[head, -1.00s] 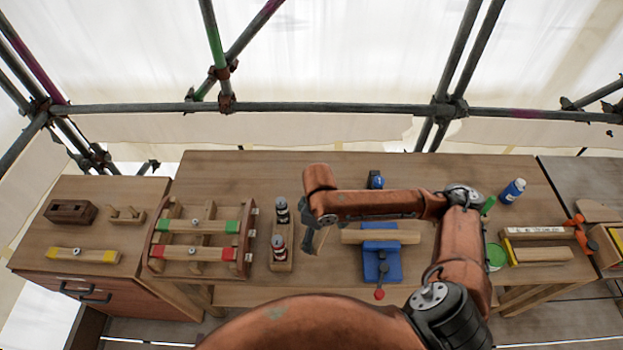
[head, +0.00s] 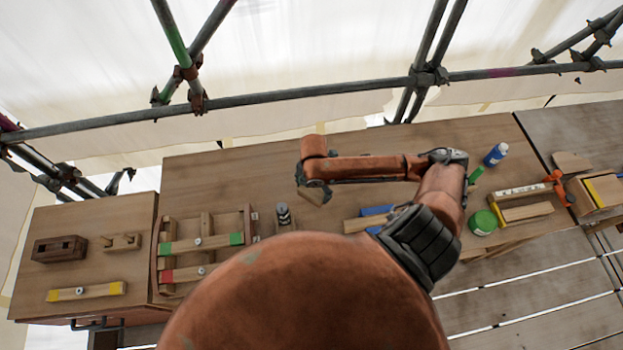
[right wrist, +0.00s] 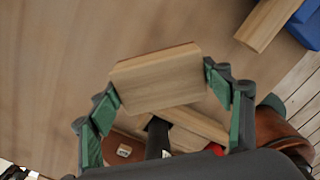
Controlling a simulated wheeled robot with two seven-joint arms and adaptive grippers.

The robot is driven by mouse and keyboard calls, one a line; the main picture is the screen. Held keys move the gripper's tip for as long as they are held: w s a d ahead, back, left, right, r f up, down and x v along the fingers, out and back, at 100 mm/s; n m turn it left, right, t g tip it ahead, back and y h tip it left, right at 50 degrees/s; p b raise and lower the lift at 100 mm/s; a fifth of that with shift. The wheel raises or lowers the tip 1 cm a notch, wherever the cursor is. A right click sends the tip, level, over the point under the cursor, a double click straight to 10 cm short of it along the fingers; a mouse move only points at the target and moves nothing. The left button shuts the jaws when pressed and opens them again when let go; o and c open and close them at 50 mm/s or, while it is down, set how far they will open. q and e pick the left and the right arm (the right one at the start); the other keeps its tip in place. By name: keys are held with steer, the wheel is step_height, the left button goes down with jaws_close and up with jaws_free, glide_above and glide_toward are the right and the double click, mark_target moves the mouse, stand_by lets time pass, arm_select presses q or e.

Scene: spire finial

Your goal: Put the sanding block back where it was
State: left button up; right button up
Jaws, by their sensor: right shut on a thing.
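My right gripper (head: 308,190) hangs above the middle of the workbench, left of the blue vise. In the right wrist view its green-padded fingers (right wrist: 160,84) are shut on a pale wooden block (right wrist: 157,78), which I take for the sanding block. In the head view the block (head: 318,197) is a small tan patch at the gripper. The left gripper is out of view.
A bottle rack with a dark-topped bottle (head: 284,216) stands left of the gripper, partly hidden by my arm. A blue vise (head: 377,212) holds a wooden bar (head: 364,224). Bare bench (head: 235,180) lies behind the rack.

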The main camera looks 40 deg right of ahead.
steer(key=w+d+f, duration=0.4)
steer(key=w+f, duration=0.1)
steer(key=w+d+f+p, duration=0.1)
steer(key=w+d+f, duration=0.1)
steer(key=shift+w+f, duration=0.15)
steer(key=shift+f, duration=1.8)
steer(key=shift+f, duration=0.1)
steer(key=o, duration=0.7)
steer(key=shift+c, duration=0.2)
steer(key=o, duration=0.4)
steer(key=shift+o, duration=0.2)
step_height(320, 180, up, 12)
steer(key=shift+b, duration=0.3)
